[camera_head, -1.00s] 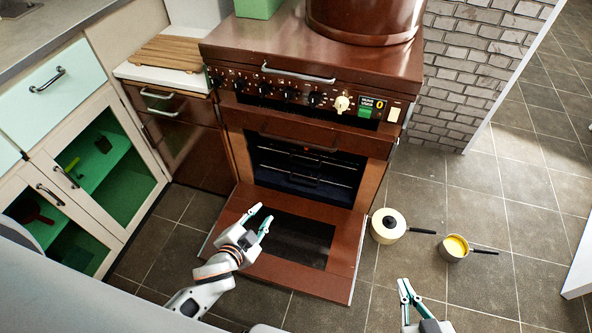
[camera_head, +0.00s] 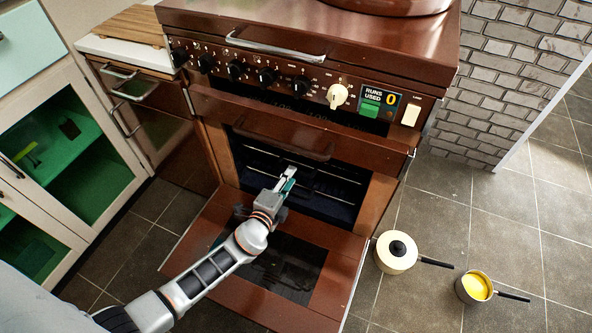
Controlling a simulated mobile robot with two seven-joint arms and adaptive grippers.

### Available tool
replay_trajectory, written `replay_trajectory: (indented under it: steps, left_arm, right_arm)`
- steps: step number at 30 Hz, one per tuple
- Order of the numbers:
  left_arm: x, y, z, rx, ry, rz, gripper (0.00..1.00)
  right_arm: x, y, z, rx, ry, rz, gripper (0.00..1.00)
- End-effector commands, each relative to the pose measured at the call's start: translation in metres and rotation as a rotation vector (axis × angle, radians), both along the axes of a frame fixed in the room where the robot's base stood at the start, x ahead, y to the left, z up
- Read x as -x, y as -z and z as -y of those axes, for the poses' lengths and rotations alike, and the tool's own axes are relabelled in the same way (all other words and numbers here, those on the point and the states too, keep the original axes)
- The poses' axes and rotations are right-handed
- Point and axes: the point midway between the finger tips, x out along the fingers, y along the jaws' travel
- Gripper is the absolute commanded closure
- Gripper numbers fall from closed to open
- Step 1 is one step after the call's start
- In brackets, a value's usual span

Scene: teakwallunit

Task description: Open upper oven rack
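The brown oven (camera_head: 300,137) stands ahead with its door (camera_head: 322,290) swung down flat. Inside the dark cavity, the upper oven rack (camera_head: 335,174) shows as thin metal bars, with more bars lower down. My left gripper (camera_head: 289,175) reaches over the open door to the cavity's mouth, with its fingertips at the rack's front bars. Its fingers look close together, but whether they are shut on a bar is too small to tell. My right gripper is out of view.
Cabinets with green interiors (camera_head: 75,160) stand at the left. A brick wall (camera_head: 500,75) is at the right.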

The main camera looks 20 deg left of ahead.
Motion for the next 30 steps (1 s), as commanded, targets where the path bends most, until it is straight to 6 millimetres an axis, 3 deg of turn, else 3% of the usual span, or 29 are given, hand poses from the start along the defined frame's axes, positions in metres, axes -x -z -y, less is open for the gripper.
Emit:
replay_trajectory:
  steps: [9, 21, 24, 25, 30]
  left_arm:
    - [-0.037, 0.013, 0.001, 0.001, -0.001, -0.006, 0.73]
    - [-0.045, 0.011, 0.001, 0.002, -0.001, -0.003, 0.73]
    - [-0.045, 0.011, 0.002, 0.002, -0.001, -0.003, 0.97]
    - [-0.045, 0.011, 0.001, 0.002, -0.001, -0.003, 1.00]
    - [-0.044, 0.011, 0.001, 0.002, -0.001, -0.003, 1.00]
  right_arm:
    - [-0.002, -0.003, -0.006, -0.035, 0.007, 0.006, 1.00]
    - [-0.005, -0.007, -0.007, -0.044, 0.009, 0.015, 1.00]
    - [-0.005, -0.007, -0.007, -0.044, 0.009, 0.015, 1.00]
    - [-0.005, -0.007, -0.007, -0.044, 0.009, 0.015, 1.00]
    - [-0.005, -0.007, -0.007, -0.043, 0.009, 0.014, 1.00]
